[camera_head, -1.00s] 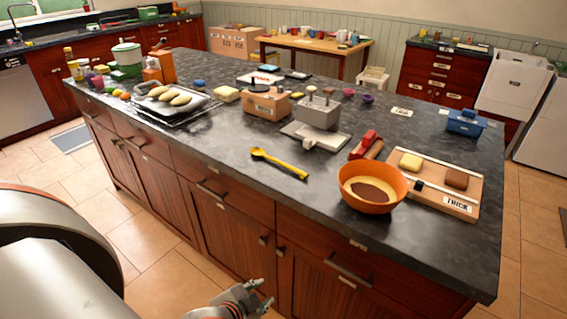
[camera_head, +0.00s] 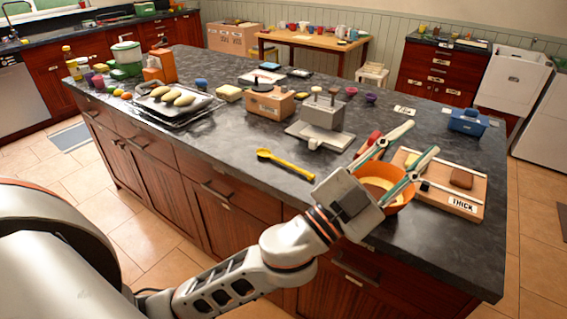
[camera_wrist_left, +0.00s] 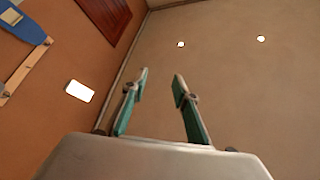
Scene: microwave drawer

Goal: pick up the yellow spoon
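The yellow spoon (camera_head: 285,164) lies flat on the dark countertop near its front edge, its bowl end to the left and its handle to the right. My left gripper (camera_head: 400,152) is raised to the right of the spoon, in front of the orange bowl, with its two fingers spread apart. Nothing is between the fingers. The left wrist view shows the open fingers (camera_wrist_left: 158,88) against a wall and ceiling with lights; the spoon is not in that view. My right gripper is not seen in either view.
The orange bowl (camera_head: 401,197) is partly hidden behind my left gripper. A cutting board (camera_head: 474,208) is right of it. A grey press-like block (camera_head: 322,115) stands behind the spoon. A tray (camera_head: 172,112) with oval loaves lies to the left. Counter around the spoon is clear.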

